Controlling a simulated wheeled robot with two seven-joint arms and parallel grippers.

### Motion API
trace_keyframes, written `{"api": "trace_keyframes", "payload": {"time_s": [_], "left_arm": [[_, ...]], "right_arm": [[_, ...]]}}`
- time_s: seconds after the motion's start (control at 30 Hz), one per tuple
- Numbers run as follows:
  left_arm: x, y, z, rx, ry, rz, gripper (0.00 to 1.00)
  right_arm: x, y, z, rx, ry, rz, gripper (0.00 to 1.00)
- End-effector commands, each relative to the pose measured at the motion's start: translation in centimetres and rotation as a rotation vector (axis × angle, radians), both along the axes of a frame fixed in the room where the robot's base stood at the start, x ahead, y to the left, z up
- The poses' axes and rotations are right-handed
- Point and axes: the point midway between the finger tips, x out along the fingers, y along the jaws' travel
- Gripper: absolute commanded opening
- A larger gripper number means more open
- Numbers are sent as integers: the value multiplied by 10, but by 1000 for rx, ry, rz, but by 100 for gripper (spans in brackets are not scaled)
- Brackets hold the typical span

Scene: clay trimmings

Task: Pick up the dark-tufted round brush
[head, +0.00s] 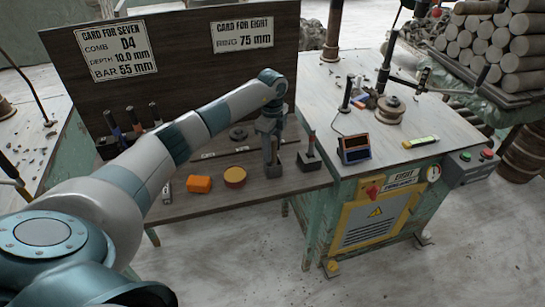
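My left arm reaches in from the left, and its gripper (272,152) points down over the right part of the wooden bench. Its fingertips are at a small dark block (274,172). Whether the fingers are apart, and whether a handle is between them, is too small to tell. A similar dark block (310,160) just to the right holds a thin upright tool. Several upright handled tools (134,122) stand in a rack at the bench's left. I cannot make out a dark-tufted round brush for certain. My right gripper is not in view.
A dark backboard (180,75) with two cards stands behind. To the right, a machine table (325,90) carries a display box (354,149) and a spool-like part (390,110).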

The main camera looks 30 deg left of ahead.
Motion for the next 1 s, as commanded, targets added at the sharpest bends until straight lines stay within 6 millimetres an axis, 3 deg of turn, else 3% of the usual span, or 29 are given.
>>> {"api": "trace_keyframes", "payload": {"time_s": [0.03, 0.17, 0.63, 1.0], "left_arm": [[0, 0, 0, 0, 0, 0, 30], [0, 0, 0, 0, 0, 0, 0], [1, 0, 10, 0, -3, -1, 0], [2, 0, 65, 0, -5, -1, 0]], "right_arm": [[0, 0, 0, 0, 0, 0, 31], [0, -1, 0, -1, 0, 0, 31], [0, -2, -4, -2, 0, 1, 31], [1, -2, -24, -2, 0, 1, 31]]}}
